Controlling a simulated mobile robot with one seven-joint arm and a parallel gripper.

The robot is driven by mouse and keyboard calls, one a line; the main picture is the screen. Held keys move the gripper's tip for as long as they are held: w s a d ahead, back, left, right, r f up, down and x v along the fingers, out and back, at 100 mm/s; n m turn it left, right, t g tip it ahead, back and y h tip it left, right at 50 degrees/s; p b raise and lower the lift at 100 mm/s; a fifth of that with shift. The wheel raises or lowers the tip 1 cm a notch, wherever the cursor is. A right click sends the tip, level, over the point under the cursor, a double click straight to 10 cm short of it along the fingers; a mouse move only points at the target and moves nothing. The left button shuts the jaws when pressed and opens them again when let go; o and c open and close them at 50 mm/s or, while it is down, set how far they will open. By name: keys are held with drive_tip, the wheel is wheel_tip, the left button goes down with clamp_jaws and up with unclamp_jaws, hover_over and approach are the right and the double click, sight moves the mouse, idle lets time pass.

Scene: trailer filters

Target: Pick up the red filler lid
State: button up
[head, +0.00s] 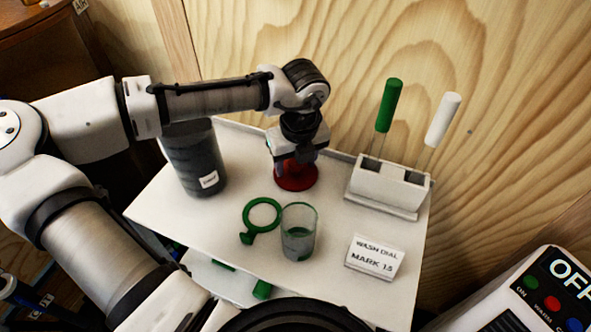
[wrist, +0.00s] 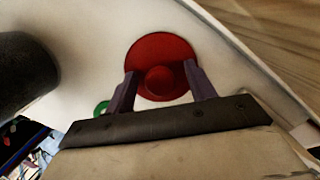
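The red filler lid (head: 297,177) lies flat on the white tabletop (head: 350,290), towards the back middle. It is a round disc with a raised round knob, seen from above in the wrist view (wrist: 160,62). My gripper (head: 295,168) is directly over the lid, pointing down. In the wrist view its two fingers (wrist: 159,80) stand apart on either side of the knob, with red showing between them and the knob. The fingers look open. How high the fingertips are above the lid is hard to tell.
A dark cylinder (head: 192,160) stands to the left. A green ring (head: 262,215) and a clear cup (head: 299,232) are in front. A white holder (head: 388,186) with a green-handled tool and a white-handled tool stands right. A sign (head: 374,257) stands front right.

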drive_tip(key=c, duration=1)
drive_tip(key=shift+r, duration=0.15)
